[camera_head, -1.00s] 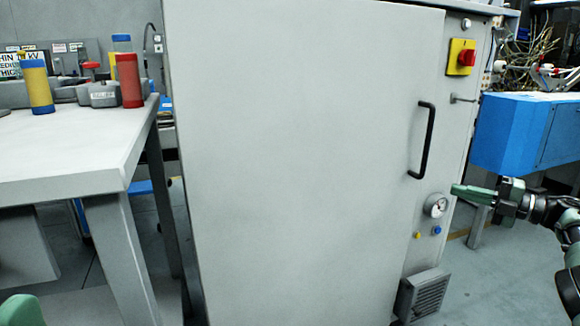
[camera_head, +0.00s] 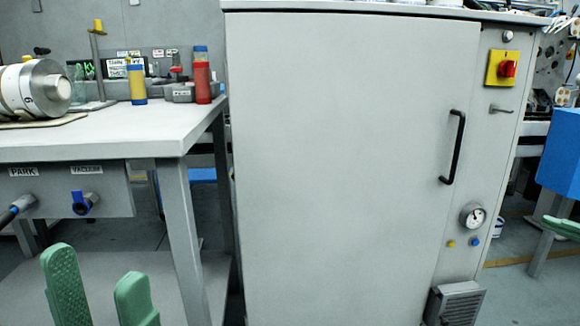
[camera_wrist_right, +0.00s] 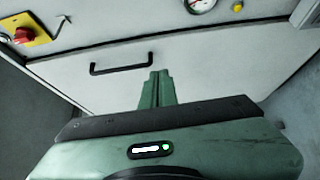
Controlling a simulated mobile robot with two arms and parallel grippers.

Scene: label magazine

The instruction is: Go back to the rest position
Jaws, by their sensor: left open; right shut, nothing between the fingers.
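My left gripper (camera_head: 100,290) shows its two green fingers at the lower left of the head view, spread apart and empty, in front of the grey table. My right gripper (camera_head: 562,227) shows only its green fingertips at the right edge of the head view. In the right wrist view its green fingers (camera_wrist_right: 157,88) are closed together with nothing between them. They point toward the cabinet door, apart from its black handle as far as I can tell.
A tall grey cabinet (camera_head: 340,170) with a closed door, black handle (camera_head: 453,147), red knob (camera_head: 507,68) and gauge (camera_head: 473,216) fills the middle. A grey table (camera_head: 110,138) stands left, holding a metal roll (camera_head: 35,90) and red and yellow bottles. A blue box (camera_head: 560,150) is at right.

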